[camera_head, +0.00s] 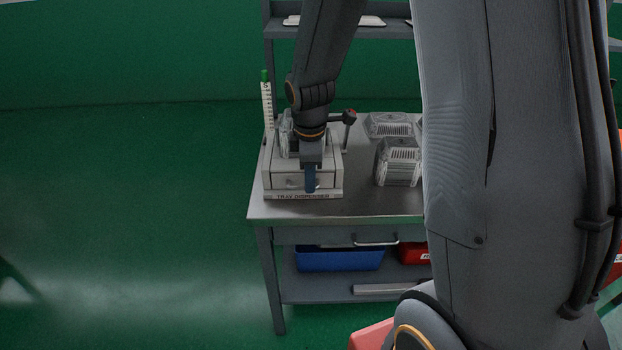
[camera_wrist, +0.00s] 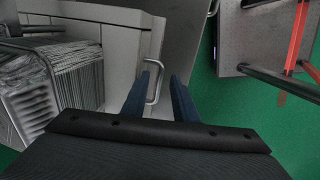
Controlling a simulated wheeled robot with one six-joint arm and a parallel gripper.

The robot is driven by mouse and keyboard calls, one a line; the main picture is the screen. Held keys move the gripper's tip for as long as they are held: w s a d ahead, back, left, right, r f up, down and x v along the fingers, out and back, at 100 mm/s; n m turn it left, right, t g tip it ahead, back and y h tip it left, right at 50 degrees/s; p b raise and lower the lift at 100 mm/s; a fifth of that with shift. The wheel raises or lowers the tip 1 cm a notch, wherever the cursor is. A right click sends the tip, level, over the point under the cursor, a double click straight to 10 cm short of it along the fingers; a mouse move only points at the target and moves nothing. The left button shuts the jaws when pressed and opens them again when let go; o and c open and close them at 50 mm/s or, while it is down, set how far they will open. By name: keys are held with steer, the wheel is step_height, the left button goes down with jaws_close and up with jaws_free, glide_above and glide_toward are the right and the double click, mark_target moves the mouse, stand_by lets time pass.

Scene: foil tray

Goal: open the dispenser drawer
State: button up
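The grey tray dispenser (camera_head: 270,170) stands at the left end of the metal table. Its drawer (camera_head: 283,182) is in the lower front and looks shut; my gripper covers part of it. My gripper (camera_head: 310,188) is at the drawer front, pointing down in the head view. In the wrist view, my gripper's two blue fingers (camera_wrist: 159,78) are apart. The drawer's pale bar handle (camera_wrist: 154,82) lies between them. I see space beside the handle, so the gripper is open around it. I cannot tell whether a finger touches it.
Stacked foil trays (camera_head: 398,163) stand to the right on the table (camera_head: 350,208). Foil trays also show in the wrist view (camera_wrist: 75,75). The table's own drawer handle (camera_head: 376,243) is below the tabletop. A blue bin (camera_head: 340,259) sits on the lower shelf. Floor to the left is clear.

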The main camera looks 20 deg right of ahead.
steer(key=shift+f, duration=0.55)
jaws_close()
stand_by(1.0)
